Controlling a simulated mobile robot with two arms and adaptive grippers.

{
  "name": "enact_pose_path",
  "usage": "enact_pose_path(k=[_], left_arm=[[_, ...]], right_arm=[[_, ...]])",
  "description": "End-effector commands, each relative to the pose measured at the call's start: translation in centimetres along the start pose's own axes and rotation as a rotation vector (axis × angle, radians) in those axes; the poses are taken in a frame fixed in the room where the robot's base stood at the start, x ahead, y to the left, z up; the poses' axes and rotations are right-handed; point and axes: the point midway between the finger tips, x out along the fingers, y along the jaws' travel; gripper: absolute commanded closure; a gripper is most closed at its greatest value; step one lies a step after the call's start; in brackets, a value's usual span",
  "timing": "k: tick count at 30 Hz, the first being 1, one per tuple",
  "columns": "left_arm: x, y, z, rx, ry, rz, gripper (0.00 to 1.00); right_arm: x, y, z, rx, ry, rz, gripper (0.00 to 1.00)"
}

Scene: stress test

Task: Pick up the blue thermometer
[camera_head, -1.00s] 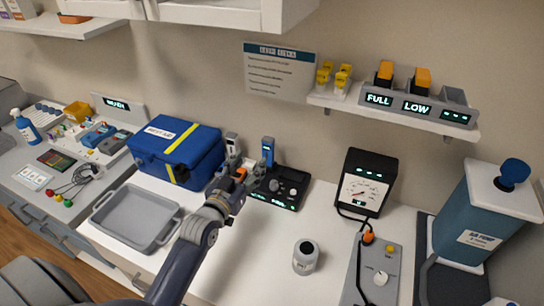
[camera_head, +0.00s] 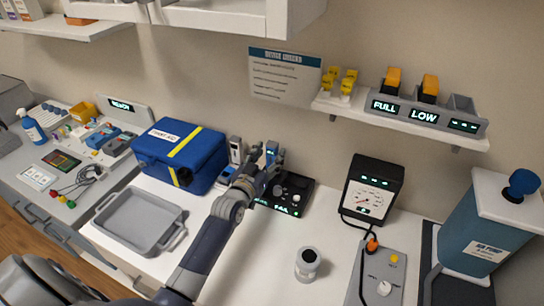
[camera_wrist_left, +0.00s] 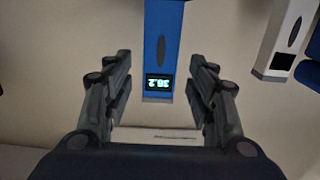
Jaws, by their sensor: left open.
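The blue thermometer (camera_head: 271,149) stands upright at the back of a black device with green lit displays. In the left wrist view the blue thermometer (camera_wrist_left: 163,45) shows a small lit screen reading 38.2 and lies between my fingers. My left gripper (camera_head: 268,164) is open in front of it, one finger to each side with gaps visible; it also shows in the left wrist view (camera_wrist_left: 160,80). The gripper partly hides the thermometer's lower part and the device. My right gripper is not in view.
A white device (camera_head: 236,149) stands close left of the thermometer. A blue case (camera_head: 180,150) and a grey tray (camera_head: 140,222) are further left. A white jar (camera_head: 308,264), a black gauge (camera_head: 371,188) and a blue-grey tank (camera_head: 485,235) stand to the right. A shelf (camera_head: 400,123) hangs above.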

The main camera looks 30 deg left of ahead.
Motion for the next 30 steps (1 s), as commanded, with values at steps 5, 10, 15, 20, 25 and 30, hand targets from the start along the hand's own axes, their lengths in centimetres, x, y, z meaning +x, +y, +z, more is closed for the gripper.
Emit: enact_pose_path(k=[5, 10, 15, 20, 25, 30], left_arm=[[1.9, 0.1, -0.1, 0.000, 0.000, 0.001, 0.48], [2.5, 0.1, 0.0, 0.001, -0.001, 0.001, 0.48], [2.4, 0.1, 0.0, 0.000, -0.001, 0.000, 0.48], [2.4, 0.1, 0.0, 0.000, -0.001, 0.000, 0.85], [2.4, 0.1, 0.0, 0.000, 0.000, 0.000, 0.97], [2.4, 0.1, 0.0, 0.000, -0.001, 0.000, 0.97]], right_arm=[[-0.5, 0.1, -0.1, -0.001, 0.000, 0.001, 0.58], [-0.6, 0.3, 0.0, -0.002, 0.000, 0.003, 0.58], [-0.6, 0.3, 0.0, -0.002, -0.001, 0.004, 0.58], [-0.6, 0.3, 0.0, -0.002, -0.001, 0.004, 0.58], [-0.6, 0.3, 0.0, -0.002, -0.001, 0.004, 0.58], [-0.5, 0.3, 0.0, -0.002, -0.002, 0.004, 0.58]])
